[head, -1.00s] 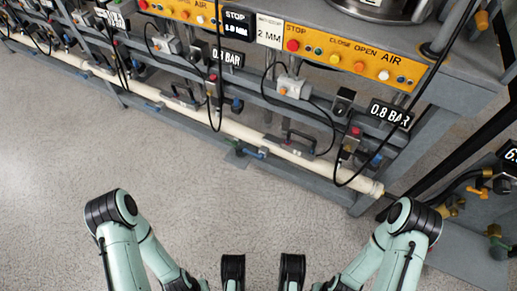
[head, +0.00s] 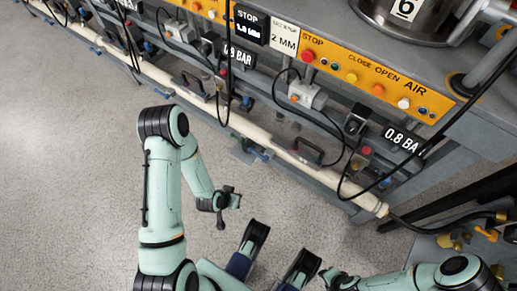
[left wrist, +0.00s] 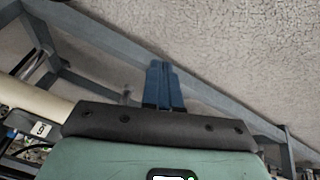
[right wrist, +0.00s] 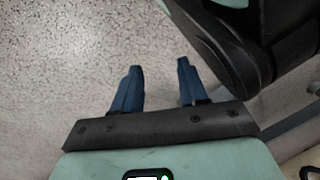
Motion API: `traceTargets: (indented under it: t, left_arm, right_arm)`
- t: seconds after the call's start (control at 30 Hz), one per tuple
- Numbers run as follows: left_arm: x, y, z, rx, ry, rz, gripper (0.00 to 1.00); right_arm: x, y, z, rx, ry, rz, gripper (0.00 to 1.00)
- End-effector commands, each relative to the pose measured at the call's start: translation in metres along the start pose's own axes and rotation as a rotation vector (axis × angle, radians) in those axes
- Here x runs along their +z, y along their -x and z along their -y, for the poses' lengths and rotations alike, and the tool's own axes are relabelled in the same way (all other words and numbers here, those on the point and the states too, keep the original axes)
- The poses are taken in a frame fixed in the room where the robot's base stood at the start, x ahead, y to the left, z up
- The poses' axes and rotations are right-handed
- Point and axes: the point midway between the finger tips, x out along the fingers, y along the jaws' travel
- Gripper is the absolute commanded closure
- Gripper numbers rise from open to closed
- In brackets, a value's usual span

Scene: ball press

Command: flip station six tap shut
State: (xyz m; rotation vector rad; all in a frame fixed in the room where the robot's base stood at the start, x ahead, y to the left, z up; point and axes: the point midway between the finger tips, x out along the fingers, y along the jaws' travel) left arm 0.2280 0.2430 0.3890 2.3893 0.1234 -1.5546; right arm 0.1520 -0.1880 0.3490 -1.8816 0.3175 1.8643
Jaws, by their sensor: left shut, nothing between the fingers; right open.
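A vessel labelled 6 (head: 405,8) stands on the bench at the top right. Below it, under the orange panel, small fittings sit by the 0.8 BAR sign (head: 404,141), among them a red-topped one (head: 366,150). I cannot make out which is the tap or how its handle stands. My left gripper (left wrist: 165,85) is shut and empty. In the head view it hangs over the floor, apart from the pipe and fittings; its fingertips are unclear there. My right gripper (right wrist: 160,88) is open and empty above the floor, beside a black joint of my arm.
A cream pipe (head: 255,132) runs low along the bench front. Black cables loop in front of the fittings. Yellow valves (head: 487,233) stand at the right edge. A grey frame bar (left wrist: 225,105) crosses the left wrist view. The floor at left (head: 70,180) is clear.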

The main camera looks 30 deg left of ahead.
Motion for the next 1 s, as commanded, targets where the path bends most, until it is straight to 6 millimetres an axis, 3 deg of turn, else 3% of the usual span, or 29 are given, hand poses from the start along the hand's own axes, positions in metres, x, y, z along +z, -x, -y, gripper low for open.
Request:
traceTargets:
  t: [0.03, 0.1, 0.2, 0.3, 0.43, 0.77, 1.0]
  left_arm:
    - [-0.035, 0.023, -0.002, 0.010, -0.057, -0.111, 1.00]
    - [-0.071, 0.049, -0.007, 0.025, -0.151, -0.251, 1.00]
    - [-0.105, 0.082, -0.015, 0.039, -0.260, -0.404, 1.00]
    - [-0.123, 0.104, -0.022, 0.046, -0.328, -0.499, 1.00]
    - [-0.133, 0.116, -0.025, 0.048, -0.365, -0.552, 1.00]
    - [-0.133, 0.115, -0.026, 0.049, -0.367, -0.555, 1.00]
    - [-0.144, 0.093, -0.030, 0.052, -0.368, -0.555, 1.00]
  right_arm:
    - [-0.009, 0.017, 0.012, -0.021, 0.012, -0.038, 0.57]
    - [-0.019, 0.029, 0.024, -0.048, 0.032, -0.083, 0.57]
    - [-0.029, 0.041, 0.036, -0.079, 0.058, -0.131, 0.57]
    - [-0.034, 0.048, 0.044, -0.100, 0.079, -0.162, 0.57]
    - [-0.038, 0.051, 0.048, -0.110, 0.090, -0.178, 0.57]
    - [-0.038, 0.050, 0.048, -0.111, 0.090, -0.180, 0.57]
    - [-0.048, 0.043, 0.047, -0.110, 0.086, -0.206, 0.57]
